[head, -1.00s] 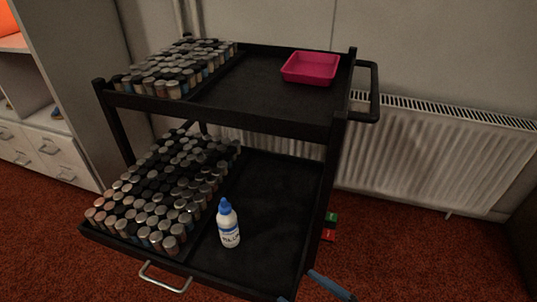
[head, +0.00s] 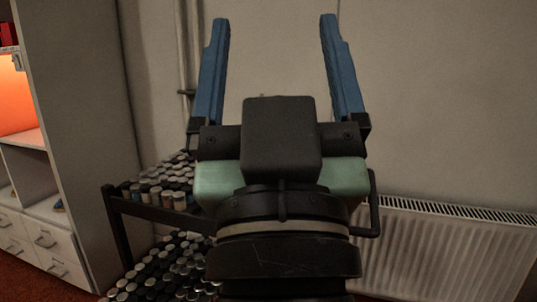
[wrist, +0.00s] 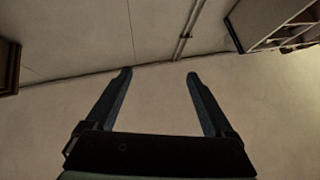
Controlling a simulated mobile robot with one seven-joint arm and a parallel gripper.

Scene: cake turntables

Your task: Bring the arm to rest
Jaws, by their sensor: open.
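My gripper (head: 274,62) is raised in the middle of the head view, its two blue fingers pointing up and spread wide apart. It is open, with nothing between the fingers. The wrist view also shows my gripper (wrist: 159,76) open and empty against the plain wall and ceiling. My arm and gripper hide most of the black trolley (head: 118,228) in the head view. The pink tray and the white bottle are not visible now.
Jars (head: 160,184) stand on the trolley's upper shelf and more jars (head: 165,270) on the lower one. A white radiator (head: 450,250) is at the right. A shelf unit with drawers (head: 35,245) stands at the left. The wall (head: 440,100) behind is bare.

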